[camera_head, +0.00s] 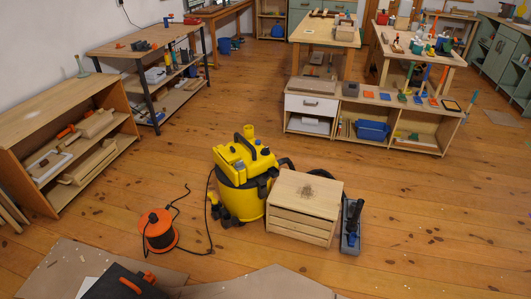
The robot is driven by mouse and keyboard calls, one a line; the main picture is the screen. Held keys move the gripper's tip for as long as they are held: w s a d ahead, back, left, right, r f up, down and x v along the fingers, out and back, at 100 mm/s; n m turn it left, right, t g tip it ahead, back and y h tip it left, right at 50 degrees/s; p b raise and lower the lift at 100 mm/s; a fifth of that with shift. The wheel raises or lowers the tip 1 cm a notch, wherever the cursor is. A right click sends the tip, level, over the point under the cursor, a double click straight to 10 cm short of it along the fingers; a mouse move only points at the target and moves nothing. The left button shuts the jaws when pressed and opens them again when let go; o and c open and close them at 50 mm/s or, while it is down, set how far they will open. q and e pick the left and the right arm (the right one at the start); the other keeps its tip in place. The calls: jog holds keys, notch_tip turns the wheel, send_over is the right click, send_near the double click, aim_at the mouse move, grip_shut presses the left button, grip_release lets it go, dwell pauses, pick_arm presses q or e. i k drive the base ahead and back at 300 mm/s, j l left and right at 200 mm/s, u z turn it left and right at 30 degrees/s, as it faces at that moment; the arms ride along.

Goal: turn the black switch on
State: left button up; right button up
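I cannot make out a black switch clearly at this size. A yellow and black shop vacuum (243,178) stands upright on the wood floor near the middle, with black fittings at its base. An orange cable reel (158,231) with a black middle stands on the floor to its left. A black cord (208,215) runs on the floor between the reel and the vacuum. Neither of my grippers shows in the head view.
A wooden crate (305,203) stands right of the vacuum, with a blue-grey floor tool (351,225) beside it. Cardboard (75,262) and a black object with orange parts (122,284) lie at the bottom left. Wooden shelves (70,140) line the left.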

aim_at(264, 151)
jog(key=i+l, duration=0.2)
jog(key=i, duration=0.25)
jog(key=i+l, duration=0.2)
jog(key=i, duration=0.25)
jog(key=u, duration=0.05)
